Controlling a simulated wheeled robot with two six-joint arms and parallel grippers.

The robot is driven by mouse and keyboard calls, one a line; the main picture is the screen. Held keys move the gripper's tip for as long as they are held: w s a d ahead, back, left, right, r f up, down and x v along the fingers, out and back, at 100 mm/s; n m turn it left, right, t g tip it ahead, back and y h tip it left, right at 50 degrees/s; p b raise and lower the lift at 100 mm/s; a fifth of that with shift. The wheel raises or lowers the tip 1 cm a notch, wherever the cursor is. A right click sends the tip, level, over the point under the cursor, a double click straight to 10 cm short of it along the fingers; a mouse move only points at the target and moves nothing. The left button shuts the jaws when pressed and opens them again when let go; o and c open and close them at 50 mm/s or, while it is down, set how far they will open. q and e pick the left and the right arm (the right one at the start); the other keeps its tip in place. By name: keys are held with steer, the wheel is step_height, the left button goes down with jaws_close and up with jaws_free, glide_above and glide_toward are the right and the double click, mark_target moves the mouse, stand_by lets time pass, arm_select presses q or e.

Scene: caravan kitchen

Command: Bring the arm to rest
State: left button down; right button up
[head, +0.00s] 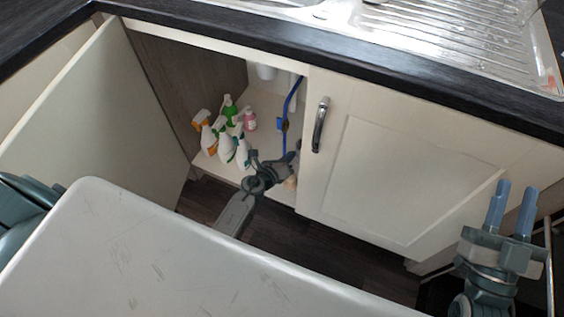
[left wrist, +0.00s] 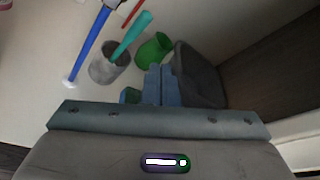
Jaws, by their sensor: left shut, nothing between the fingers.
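My left gripper (head: 284,165) reaches into the open cabinet under the sink, near the lower edge of its opening. In the left wrist view its two blue fingers (left wrist: 161,72) are together with nothing between them. The fingertips appear close to a green cup (left wrist: 154,50) and a dark grey bin (left wrist: 196,76); I cannot tell if they touch. My right gripper (head: 511,209) is outside, in front of the counter at the right, its two blue fingers apart and empty.
Several spray bottles (head: 225,146) and a pink bottle (head: 250,120) stand inside the cabinet. A grey cup (left wrist: 109,68) holds a teal handle. The left cabinet door (head: 100,115) is open; the right door (head: 395,175) is shut. The dark counter edge (head: 370,72) runs above.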

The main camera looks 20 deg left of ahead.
arm_select(q)
steer(key=v, duration=0.3)
steer(key=shift+s+f, duration=0.2)
steer(key=shift+s, duration=0.2)
